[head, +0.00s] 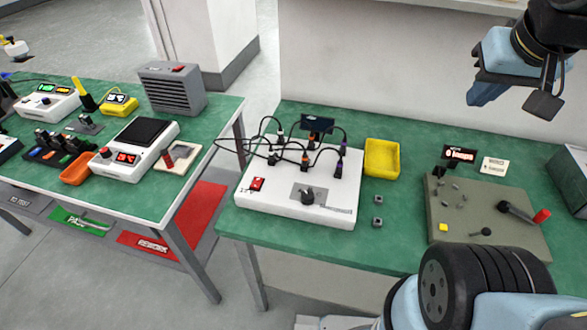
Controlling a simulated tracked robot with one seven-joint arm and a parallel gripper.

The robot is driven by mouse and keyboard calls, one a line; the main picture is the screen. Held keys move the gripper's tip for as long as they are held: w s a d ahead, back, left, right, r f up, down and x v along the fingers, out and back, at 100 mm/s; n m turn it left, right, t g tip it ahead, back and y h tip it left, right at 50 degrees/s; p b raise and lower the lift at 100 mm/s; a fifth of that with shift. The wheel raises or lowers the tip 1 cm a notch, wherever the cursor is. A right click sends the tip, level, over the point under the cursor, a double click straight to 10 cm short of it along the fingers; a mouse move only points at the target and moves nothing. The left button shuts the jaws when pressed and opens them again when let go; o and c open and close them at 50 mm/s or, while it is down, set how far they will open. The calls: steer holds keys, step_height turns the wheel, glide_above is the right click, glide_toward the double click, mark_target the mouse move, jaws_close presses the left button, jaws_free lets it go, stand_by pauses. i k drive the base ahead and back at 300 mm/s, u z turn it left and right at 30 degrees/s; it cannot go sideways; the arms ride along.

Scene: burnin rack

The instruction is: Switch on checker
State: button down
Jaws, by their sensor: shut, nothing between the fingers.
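A white box on the green bench in the middle of the head view, likely the checker (270,198), has a red rocker switch (257,184) at its left front. A dark knob (307,196) sits on a grey plate near its front. Several black cables loop over its back into plugs, with a small dark screen (318,122) behind. The switch's position and any lit screen text are too small to tell. My gripper (543,103) is at the upper right, high above the bench and well right of the box. It is shut and empty, touching nothing.
A yellow tray (382,158) stands right of the box, with two small grey blocks in front. A grey-green panel (485,225) with a red-tipped lever (540,216) lies further right. The left bench carries a white scale (140,150), an orange tray (76,170) and a grey vented box (172,88).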

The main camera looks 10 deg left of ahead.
mark_target(257, 182)
steer(key=u, duration=0.9)
